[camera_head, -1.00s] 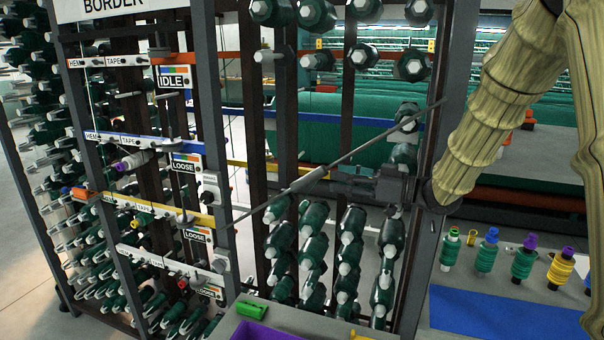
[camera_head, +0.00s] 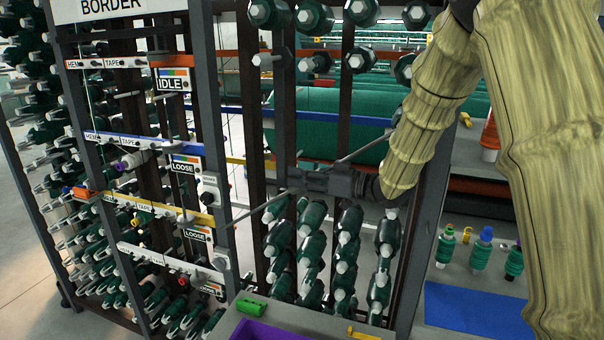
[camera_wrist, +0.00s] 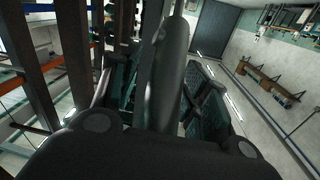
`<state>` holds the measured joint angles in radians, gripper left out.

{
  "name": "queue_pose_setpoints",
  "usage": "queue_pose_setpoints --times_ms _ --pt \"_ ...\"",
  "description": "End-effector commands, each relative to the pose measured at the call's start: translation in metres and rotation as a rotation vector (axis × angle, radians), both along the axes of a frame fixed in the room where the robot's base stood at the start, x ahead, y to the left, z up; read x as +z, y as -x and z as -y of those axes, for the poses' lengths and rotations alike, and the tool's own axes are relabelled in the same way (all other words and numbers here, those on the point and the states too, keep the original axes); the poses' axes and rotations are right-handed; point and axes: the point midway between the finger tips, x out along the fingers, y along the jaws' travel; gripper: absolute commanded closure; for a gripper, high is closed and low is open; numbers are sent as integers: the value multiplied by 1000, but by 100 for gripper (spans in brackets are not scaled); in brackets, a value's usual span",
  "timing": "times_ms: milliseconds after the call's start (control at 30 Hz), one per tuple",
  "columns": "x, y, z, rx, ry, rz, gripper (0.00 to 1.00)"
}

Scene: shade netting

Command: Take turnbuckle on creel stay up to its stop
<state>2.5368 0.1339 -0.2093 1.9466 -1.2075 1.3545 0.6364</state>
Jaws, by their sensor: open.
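The creel stay (camera_head: 262,208) is a thin grey rod slanting up to the right across the front of the creel. Its thicker turnbuckle is mostly hidden behind my gripper (camera_head: 297,180) in the head view. In the wrist view a thick grey round bar, apparently the turnbuckle (camera_wrist: 170,75), runs lengthwise between the two dark fingers of my gripper (camera_wrist: 160,98). The fingers are open and stand on either side of it. I cannot tell whether either finger touches it. The stop cannot be made out.
Creel posts and green yarn spools (camera_head: 310,235) stand close behind and below my gripper. A labelled panel with a LOOSE sign (camera_head: 186,163) is at the left. A purple tray (camera_head: 265,332) is below. A blue mat (camera_head: 470,312) lies at the lower right.

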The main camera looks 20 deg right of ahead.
Motion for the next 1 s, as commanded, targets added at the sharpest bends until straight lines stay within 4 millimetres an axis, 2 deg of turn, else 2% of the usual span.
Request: queue_pose_setpoints --times_ms 133,167,400,1000 --pt "0 0 0 0 0 0 54" --pt "0 0 0 0 0 0 58" --pt "0 0 0 0 0 0 100" --pt "1 2 -1 63 48 71 100"
